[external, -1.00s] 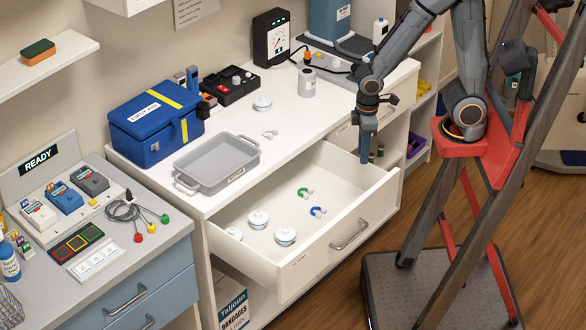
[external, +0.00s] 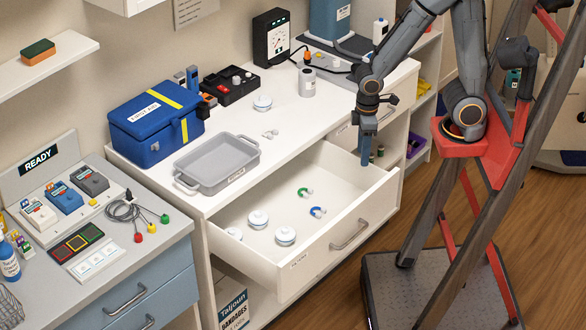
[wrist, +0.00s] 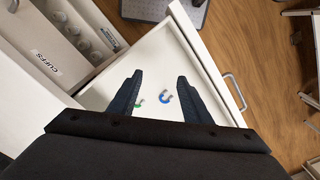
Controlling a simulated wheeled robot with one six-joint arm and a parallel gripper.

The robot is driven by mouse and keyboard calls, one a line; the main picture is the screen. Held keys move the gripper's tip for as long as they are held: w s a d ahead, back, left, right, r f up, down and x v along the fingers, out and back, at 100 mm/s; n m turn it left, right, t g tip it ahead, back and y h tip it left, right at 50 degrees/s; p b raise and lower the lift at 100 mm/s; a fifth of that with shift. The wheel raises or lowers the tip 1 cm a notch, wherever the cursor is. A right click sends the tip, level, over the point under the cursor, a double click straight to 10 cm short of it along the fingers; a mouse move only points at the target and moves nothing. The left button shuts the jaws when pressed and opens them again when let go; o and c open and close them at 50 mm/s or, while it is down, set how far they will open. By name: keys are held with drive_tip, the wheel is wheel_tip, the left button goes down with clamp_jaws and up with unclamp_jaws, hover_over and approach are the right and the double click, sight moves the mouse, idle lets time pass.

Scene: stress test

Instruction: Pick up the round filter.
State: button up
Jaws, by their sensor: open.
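Three white, round, disc-like pieces that look like round filters lie in the open drawer in the external view: one toward the back (external: 258,219), one nearer the front (external: 285,236), and one at the left (external: 234,233), partly hidden by the drawer wall. A similar white round piece (external: 263,102) sits on the counter. My gripper (external: 366,163) points down over the drawer's far right end, well apart from these pieces.
The open drawer (external: 330,242) also holds a green clip (external: 305,192) and a blue clip (external: 317,211). A grey tray (external: 217,160), a blue first aid box (external: 155,122) and a small pale clip (external: 270,133) are on the counter. The drawer walls stand around the pieces.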

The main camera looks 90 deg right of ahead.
drive_tip(key=o, duration=0.6)
wheel_tip(320, 180, up, 9)
drive_tip(key=m+p, duration=0.6)
drive_tip(key=m, duration=0.8)
hover_over(263, 96)
drive_tip(key=shift+a+f, duration=0.15)
drive_tip(key=shift+a, duration=0.05)
drive_tip(key=shift+d+f, duration=0.15)
drive_tip(key=shift+d+f+p, duration=0.1)
drive_tip(key=shift+f+p, duration=1.2)
drive_tip(key=shift+f, duration=2.35)
